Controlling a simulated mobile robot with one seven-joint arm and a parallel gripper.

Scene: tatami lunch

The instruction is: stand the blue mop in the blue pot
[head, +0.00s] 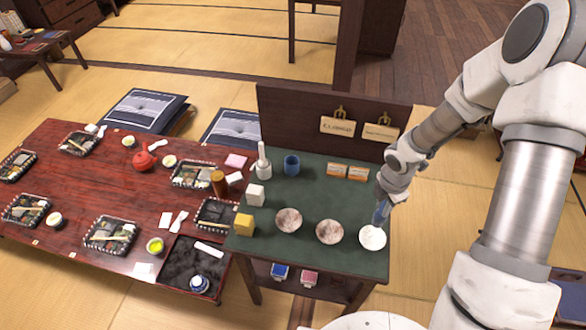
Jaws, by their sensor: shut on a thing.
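The blue pot (291,167), a small open-topped blue cup, stands upright near the back of the green-topped table. My gripper (381,205) is at the right side of this table, pointing down, shut on a slim blue thing (379,216) that I take for the blue mop. Its lower end is just above or on a white round plate (372,238); I cannot tell if it touches. Its upper part is hidden by the gripper. The gripper is to the right of the blue pot and nearer the front.
On the green table (310,255) are two brown-stained plates (288,220), (329,231), a yellow block (244,224), a white block (255,195), a white pot (263,167) and two orange-white boxes (348,171). A dark board (290,120) rises behind. The red lunch table (120,190) is left.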

